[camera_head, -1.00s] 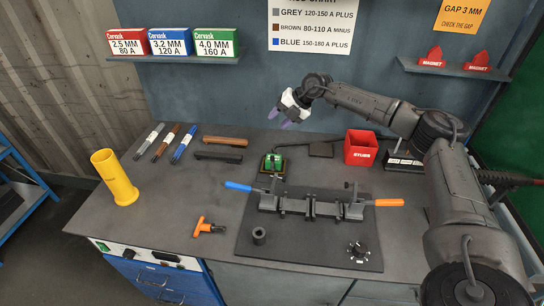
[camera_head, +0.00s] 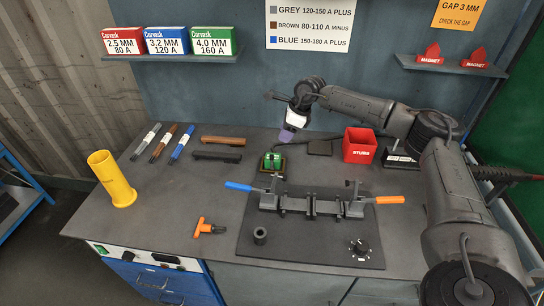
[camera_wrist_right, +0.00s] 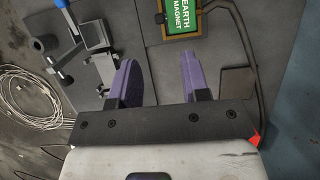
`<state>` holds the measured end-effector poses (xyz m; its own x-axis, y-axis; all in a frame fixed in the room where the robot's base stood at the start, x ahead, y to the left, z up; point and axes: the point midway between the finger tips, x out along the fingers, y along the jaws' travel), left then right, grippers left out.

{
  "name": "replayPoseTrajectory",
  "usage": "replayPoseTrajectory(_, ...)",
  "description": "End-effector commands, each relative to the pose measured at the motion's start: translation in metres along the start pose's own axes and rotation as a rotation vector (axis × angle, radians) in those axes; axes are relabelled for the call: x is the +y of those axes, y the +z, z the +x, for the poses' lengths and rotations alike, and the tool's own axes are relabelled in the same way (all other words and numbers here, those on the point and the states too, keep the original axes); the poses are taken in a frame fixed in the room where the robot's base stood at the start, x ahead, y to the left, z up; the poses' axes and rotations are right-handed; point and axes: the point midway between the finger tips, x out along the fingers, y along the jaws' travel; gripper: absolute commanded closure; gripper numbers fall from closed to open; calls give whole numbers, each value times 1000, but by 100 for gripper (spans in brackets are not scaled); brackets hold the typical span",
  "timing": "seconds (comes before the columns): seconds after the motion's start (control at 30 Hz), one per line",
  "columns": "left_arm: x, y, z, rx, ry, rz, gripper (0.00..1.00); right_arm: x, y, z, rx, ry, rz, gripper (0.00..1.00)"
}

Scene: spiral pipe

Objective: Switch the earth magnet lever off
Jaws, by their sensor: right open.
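The earth magnet (camera_head: 273,162) is a small green block on the bench, behind the black clamp fixture. In the right wrist view its green "EARTH MAGNET" plate (camera_wrist_right: 178,20) shows at the top, cut off by the edge. I cannot make out its lever clearly. My right gripper (camera_head: 287,135) is above and behind the magnet, pointing down, apart from it. In the right wrist view its purple fingers (camera_wrist_right: 160,58) are spread with nothing between them. My left gripper is not in view.
The clamp fixture (camera_head: 312,203) has a blue handle (camera_head: 239,186) and an orange handle (camera_head: 390,200). A red stubs box (camera_head: 359,146) stands right of the magnet. Electrodes (camera_head: 164,143) lie at left, near a yellow cup (camera_head: 112,178). The bench's front left is mostly clear.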

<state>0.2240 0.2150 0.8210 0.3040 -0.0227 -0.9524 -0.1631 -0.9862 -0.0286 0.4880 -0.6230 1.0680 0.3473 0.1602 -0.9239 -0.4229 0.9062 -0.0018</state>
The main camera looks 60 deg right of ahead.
Motion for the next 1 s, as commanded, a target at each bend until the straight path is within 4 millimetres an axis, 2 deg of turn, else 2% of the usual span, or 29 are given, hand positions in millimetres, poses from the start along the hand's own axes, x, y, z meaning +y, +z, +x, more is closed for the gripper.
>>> replayPoseTrajectory(0.03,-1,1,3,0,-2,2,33,1,-1,11,3,2,0,57)
replayPoseTrajectory(0.3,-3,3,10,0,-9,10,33,0,-1,62,1,2,3,57)
replayPoseTrajectory(0.5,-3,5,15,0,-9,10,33,0,-1,93,1,2,4,57)
replayPoseTrajectory(0.73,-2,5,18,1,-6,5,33,0,-1,114,0,1,5,57)
replayPoseTrajectory(1.0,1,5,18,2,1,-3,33,0,-1,120,0,0,5,57)
